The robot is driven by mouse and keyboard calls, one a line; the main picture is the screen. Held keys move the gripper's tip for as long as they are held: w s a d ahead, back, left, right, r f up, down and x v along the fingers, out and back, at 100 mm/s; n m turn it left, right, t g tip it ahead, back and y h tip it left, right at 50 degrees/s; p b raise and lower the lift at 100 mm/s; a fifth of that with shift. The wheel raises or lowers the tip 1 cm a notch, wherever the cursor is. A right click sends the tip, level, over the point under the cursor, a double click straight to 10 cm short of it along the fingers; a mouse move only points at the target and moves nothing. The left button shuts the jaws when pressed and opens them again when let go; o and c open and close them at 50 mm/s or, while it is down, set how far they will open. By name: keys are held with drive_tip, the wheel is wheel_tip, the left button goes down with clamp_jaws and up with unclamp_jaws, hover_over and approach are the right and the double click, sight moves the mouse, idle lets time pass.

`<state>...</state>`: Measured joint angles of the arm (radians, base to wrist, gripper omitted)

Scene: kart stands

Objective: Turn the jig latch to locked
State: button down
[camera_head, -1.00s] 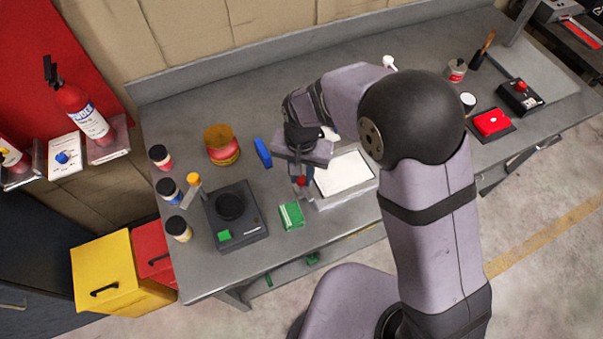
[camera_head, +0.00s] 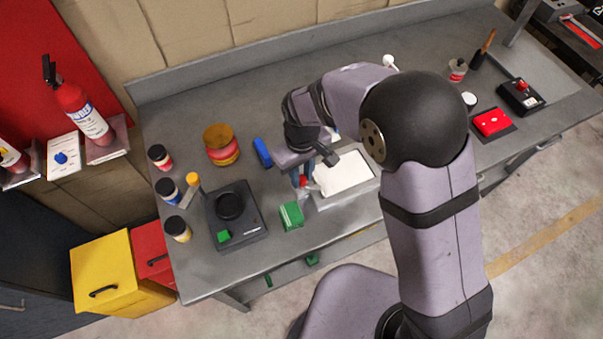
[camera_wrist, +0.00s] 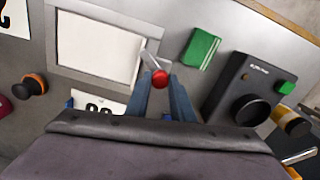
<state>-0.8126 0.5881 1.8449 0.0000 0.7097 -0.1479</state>
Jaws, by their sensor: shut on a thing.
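The jig (camera_head: 362,192) is a grey frame holding a white panel (camera_head: 345,173) on the bench, under my arm. Its latch shows in the wrist view as a small pale lever with a red knob (camera_wrist: 160,77) at the corner of the frame, on the side toward the green box. My gripper (camera_wrist: 161,84) is shut on the red knob, one blue-grey finger on each side. In the head view my gripper (camera_head: 302,180) is over the jig's left edge, with a bit of red between the fingers. The latch's markings cannot be read.
A green box (camera_head: 291,215) stands close to the left of the jig. Beyond it is a black device (camera_head: 237,216) with a round dial and green button. A blue block (camera_head: 262,152), a yellow-red round container (camera_head: 221,145) and several jars stand farther left and behind.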

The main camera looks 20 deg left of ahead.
sight(301, 178)
drive_tip(key=n, duration=0.6)
drive_tip(key=shift+w+a+r+n, duration=0.1)
drive_tip(key=shift+n, duration=0.3)
idle(0.3)
drive_tip(key=c, duration=1.5)
unclamp_jaws()
drive_tip(key=shift+c, duration=0.2)
drive_tip(key=shift+r+b, duration=1.3)
drive_tip(key=shift+r, duration=2.35)
